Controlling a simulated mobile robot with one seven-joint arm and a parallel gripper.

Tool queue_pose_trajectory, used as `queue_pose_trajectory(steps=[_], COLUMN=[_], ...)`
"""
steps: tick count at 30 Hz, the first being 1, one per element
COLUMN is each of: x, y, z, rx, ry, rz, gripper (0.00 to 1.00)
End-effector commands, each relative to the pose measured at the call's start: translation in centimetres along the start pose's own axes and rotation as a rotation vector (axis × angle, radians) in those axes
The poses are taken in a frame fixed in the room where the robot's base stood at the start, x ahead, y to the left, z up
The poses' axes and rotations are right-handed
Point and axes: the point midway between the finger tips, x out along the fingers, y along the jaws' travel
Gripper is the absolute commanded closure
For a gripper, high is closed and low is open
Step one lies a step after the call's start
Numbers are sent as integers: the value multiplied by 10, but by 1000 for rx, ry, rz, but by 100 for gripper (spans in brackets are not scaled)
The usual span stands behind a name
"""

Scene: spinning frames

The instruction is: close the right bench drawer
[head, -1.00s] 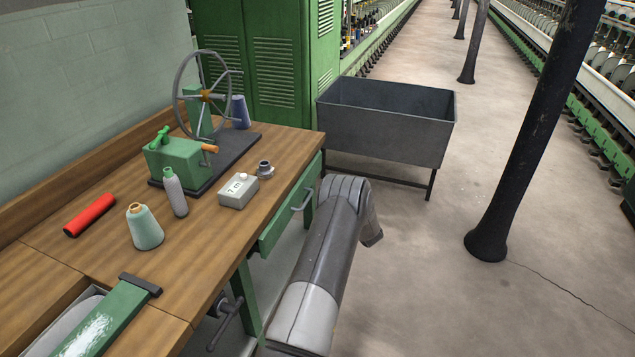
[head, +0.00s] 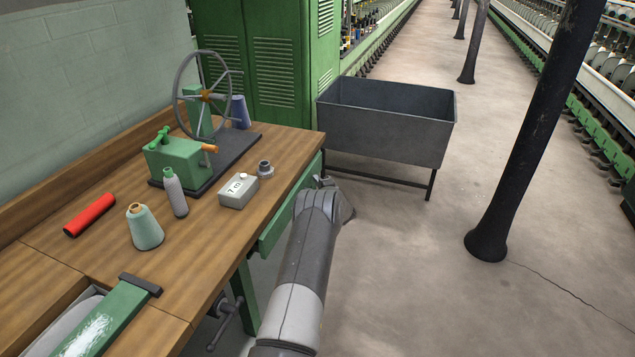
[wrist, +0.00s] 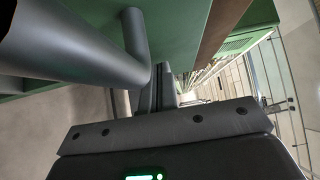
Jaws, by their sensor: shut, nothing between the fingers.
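The right bench drawer shows a green front (head: 272,236) under the bench's right edge, partly behind my arm. I cannot tell from here how far it stands out. In the wrist view, its green face (wrist: 178,35) is close above, and its grey tubular handle (wrist: 85,50) looms large at the left. My gripper (wrist: 160,90) is shut and empty, right beside the handle's bend and close to the green face; contact is unclear. In the head view my forearm hides the handle and most of the gripper.
The wooden bench top (head: 205,245) holds a green winder with a wheel (head: 206,97), a red roll (head: 90,215), a thread cone (head: 145,228), a grey bottle (head: 175,192) and a white box (head: 238,191). A dark bin (head: 385,130) stands beyond.

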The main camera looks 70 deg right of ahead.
Motion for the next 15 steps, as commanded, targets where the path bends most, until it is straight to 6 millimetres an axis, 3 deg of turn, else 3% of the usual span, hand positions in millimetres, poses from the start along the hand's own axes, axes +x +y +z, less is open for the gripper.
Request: queue_pose_trajectory(steps=[10, 15], x=[1, 16], y=[0, 0], z=[2, 17], rx=[0, -1], ry=[0, -4], rz=[0, 0], gripper=[100, 100])
